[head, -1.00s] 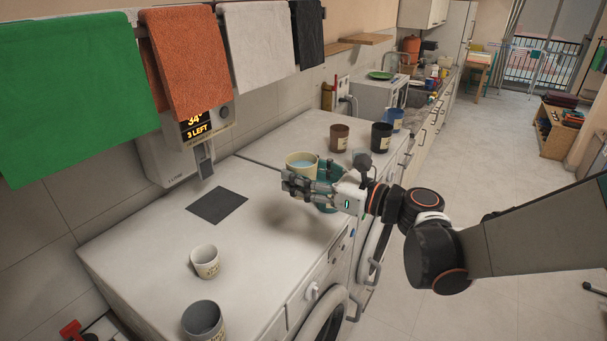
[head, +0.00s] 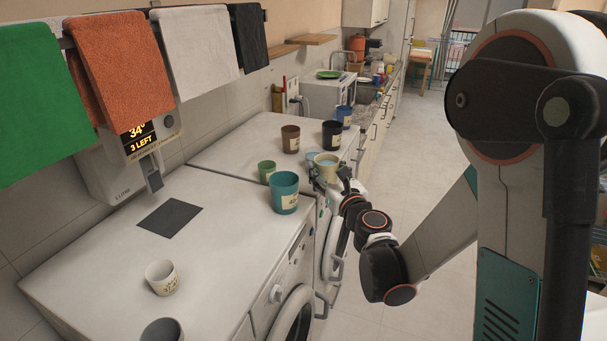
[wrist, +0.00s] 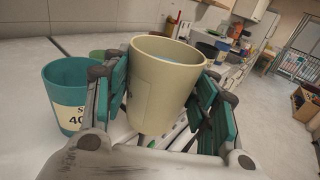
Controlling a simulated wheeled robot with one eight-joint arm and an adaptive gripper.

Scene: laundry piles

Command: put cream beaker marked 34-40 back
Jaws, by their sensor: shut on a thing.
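The cream beaker (head: 326,162) is held in my gripper (head: 332,180), near the front edge of the far washing machine top. In the wrist view the cream beaker (wrist: 163,82) stands between the two teal finger pads, slightly tilted, with pale blue liquid showing inside it in the head view. Its label is mostly turned away and I cannot read it. My gripper (wrist: 165,105) is shut on it. Whether its base touches the top is hidden.
A teal beaker (head: 285,196) and a green one (head: 267,171) stand just left of my gripper. Brown (head: 290,140), black (head: 331,135) and blue (head: 344,115) beakers stand behind. A white beaker (head: 162,279) and dark pad (head: 170,218) are nearer; the dispenser (head: 130,165) reads 34° and 3 LEFT.

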